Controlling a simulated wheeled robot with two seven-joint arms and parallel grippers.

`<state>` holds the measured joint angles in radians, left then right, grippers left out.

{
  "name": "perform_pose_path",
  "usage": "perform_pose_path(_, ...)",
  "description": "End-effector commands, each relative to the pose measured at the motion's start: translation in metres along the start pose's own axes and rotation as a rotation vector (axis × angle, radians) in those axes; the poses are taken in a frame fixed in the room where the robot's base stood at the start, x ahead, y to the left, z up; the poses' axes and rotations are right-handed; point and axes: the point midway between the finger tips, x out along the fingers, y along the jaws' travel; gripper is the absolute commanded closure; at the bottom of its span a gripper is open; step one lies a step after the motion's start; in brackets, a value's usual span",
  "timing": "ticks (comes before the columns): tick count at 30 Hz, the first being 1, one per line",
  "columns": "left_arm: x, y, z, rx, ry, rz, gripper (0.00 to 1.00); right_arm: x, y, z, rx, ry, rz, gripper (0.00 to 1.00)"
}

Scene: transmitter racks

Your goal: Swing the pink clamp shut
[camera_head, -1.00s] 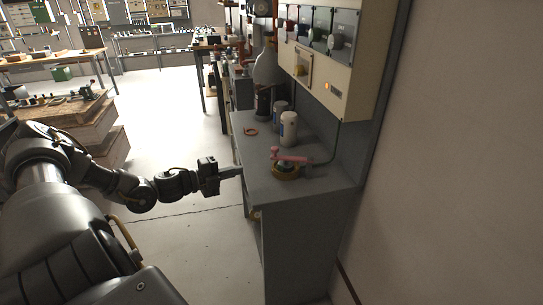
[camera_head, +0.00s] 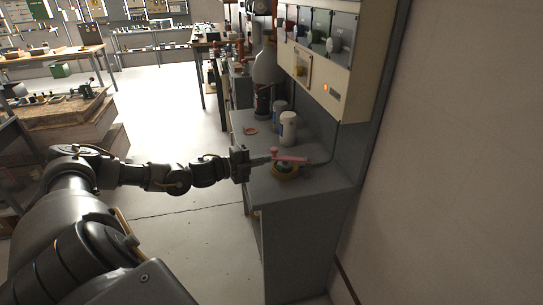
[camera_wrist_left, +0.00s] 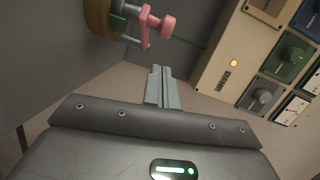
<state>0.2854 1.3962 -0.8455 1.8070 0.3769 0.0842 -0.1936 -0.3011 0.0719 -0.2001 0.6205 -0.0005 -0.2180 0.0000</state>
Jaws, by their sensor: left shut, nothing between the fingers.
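The pink clamp (camera_head: 291,158) sits on a yellow-rimmed round base (camera_head: 285,171) near the front of the grey bench top. Its arm lies roughly level, with a knob at its left end. My left gripper (camera_head: 268,160) is shut and empty, its tips close to the knob; I cannot tell in the head view whether they touch. In the left wrist view the shut fingers (camera_wrist_left: 161,88) point toward the pink clamp (camera_wrist_left: 150,24), with a visible gap between them in the picture. The yellow base (camera_wrist_left: 103,18) shows partly at the top edge. My right gripper is not in view.
White canisters (camera_head: 288,128) and a copper-coloured ring (camera_head: 251,130) stand or lie farther back on the bench (camera_head: 310,190). A cream control panel (camera_head: 318,78) hangs on the wall above. Open floor (camera_head: 190,240) lies left of the bench.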

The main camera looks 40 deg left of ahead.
Motion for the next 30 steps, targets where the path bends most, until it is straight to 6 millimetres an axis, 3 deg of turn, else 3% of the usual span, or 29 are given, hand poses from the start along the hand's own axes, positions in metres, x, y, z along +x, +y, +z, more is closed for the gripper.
perform_pose_path(6, 0.017, -0.001, 0.021, 0.001, -0.005, 0.0, 1.0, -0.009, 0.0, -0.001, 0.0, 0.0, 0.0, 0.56)
perform_pose_path(20, 0.023, 0.001, 0.026, 0.001, -0.003, 0.002, 1.0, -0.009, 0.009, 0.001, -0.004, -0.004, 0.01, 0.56)
perform_pose_path(30, 0.038, 0.0, 0.056, 0.009, 0.09, 0.007, 1.0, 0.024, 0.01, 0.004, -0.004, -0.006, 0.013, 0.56)
